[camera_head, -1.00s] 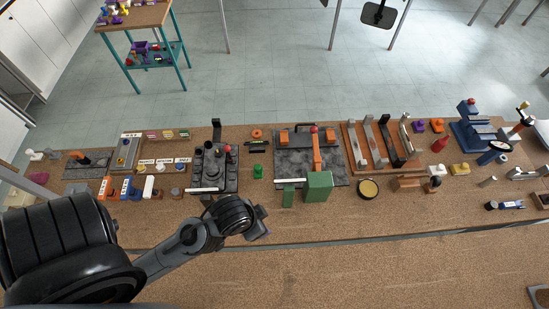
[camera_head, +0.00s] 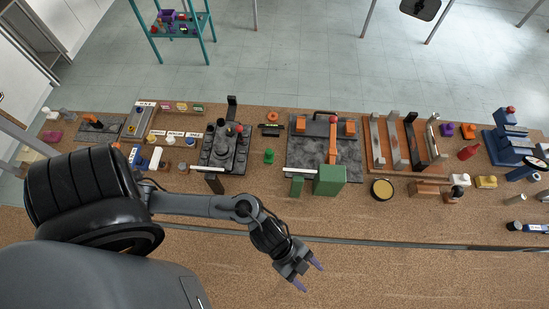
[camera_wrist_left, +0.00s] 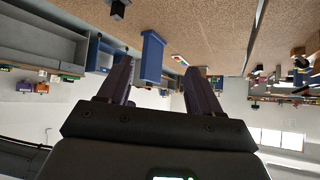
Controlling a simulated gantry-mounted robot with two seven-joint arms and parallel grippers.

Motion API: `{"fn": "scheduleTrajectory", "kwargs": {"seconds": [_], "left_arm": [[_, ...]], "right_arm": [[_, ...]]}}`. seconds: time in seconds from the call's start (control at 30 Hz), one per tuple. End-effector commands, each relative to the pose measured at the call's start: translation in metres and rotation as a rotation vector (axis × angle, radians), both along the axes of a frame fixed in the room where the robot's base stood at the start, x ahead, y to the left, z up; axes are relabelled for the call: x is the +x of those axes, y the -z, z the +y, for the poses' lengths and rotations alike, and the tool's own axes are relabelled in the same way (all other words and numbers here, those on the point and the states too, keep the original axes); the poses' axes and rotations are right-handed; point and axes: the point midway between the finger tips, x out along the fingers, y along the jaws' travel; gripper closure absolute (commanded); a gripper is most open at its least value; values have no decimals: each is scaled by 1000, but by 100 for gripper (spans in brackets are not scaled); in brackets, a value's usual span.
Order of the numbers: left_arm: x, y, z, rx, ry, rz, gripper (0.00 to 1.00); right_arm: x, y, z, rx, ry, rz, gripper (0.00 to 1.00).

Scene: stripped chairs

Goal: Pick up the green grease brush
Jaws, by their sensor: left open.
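My left gripper (camera_head: 309,275) is open and empty, its purple fingertips apart, in front of the bench's front edge and well away from the tools. In the left wrist view both fingers (camera_wrist_left: 158,80) show with a gap between them. I cannot clearly make out the green grease brush. A small green knob-like piece (camera_head: 268,156) stands on the bench between the two dark fixtures. A low dark piece with a green mark (camera_head: 270,130) lies behind it. Either is too small to identify as the brush. My right gripper is not in view.
A green box (camera_head: 330,180) and a smaller green block (camera_head: 297,186) stand at the front of the grey fixture (camera_head: 345,145). A dark fixture with posts (camera_head: 222,150) is left of them. A blue block (camera_wrist_left: 152,57) shows beyond the fingers in the wrist view.

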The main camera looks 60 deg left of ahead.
Motion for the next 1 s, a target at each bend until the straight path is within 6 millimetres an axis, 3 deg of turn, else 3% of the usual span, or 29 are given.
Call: {"fn": "scheduleTrajectory", "kwargs": {"seconds": [0.03,0.17,0.27,0.3,0.4,0.6,0.7,0.8,1.0], "left_arm": [[-8,36,8,28,130,-3,36],[-29,99,57,118,409,59,36],[-26,137,124,228,542,135,36],[-21,148,154,278,574,166,36],[-1,162,231,403,607,236,36],[51,153,359,620,536,294,36],[77,137,407,703,468,278,36],[102,119,439,759,402,241,36],[133,91,463,805,328,168,36]], "right_arm": [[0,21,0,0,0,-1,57],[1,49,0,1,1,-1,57],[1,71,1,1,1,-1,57],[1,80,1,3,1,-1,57],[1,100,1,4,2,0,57],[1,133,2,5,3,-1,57],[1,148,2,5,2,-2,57],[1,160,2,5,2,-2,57],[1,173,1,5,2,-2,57]]}}
